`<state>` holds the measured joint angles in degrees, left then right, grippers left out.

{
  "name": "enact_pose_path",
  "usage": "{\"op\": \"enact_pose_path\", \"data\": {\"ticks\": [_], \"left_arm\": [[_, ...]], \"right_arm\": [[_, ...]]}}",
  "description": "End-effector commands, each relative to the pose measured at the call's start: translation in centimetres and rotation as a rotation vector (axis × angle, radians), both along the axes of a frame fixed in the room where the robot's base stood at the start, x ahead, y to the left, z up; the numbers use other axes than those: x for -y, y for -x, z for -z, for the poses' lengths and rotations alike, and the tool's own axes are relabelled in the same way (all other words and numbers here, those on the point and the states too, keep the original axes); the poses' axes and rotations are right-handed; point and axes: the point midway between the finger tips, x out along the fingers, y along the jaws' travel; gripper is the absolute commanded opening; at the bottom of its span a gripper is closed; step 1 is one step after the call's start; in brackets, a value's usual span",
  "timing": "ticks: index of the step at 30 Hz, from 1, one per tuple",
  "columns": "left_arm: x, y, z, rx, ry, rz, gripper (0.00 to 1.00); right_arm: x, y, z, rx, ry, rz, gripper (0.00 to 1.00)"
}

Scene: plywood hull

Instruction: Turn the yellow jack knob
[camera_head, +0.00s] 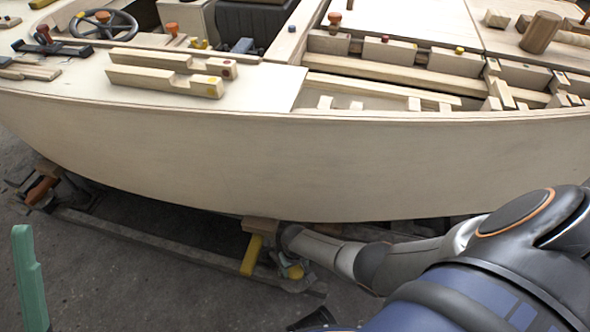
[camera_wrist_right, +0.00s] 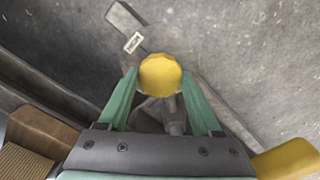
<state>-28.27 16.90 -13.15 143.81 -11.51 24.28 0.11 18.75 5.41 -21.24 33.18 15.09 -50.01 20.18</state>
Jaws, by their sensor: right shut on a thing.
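The yellow jack knob (camera_wrist_right: 160,74) is round with a scalloped edge and sits at the top of a grey metal jack in the right wrist view. My right gripper (camera_wrist_right: 160,90) has one green finger on each side of it and is shut on it. In the head view the knob (camera_head: 295,271) shows small beneath the hull, partly covered by my right gripper (camera_head: 291,262). One green finger of my left gripper (camera_head: 30,280) stands at the lower left, far from the jack; its other finger does not show, so its opening cannot be told.
The plywood hull (camera_head: 290,160) hangs over the jack. A yellow bar (camera_head: 251,255) and a wooden block (camera_head: 261,225) are just left of my right gripper. A grey beam (camera_head: 150,243) runs along the floor. Wooden parts (camera_head: 165,78) lie on the deck. The floor at lower left is open.

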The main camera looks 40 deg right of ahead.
Motion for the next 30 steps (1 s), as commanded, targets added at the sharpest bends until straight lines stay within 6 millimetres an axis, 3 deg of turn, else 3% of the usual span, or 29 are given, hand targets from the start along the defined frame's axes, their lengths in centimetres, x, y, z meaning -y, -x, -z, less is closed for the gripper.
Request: {"op": "enact_pose_path", "data": {"ticks": [12, 13, 21, 30], "left_arm": [[0.02, 0.01, 0.03, -0.001, -0.001, 0.000, 0.50], [0.02, 0.00, 0.04, -0.001, -0.001, 0.000, 0.50], [0.05, 0.01, 0.05, -0.001, 0.000, 0.001, 0.50], [0.09, 0.03, -0.24, -0.002, -0.002, 0.002, 0.50]], "right_arm": [[-0.02, 0.09, 0.05, -0.002, -0.001, 0.014, 0.10], [-0.02, 0.09, 0.05, -0.002, -0.001, 0.014, 0.67], [-0.01, 0.04, 0.03, -0.001, -0.001, 0.011, 0.96], [0.00, -0.02, -0.35, 0.000, -0.001, 0.009, 0.96]]}}
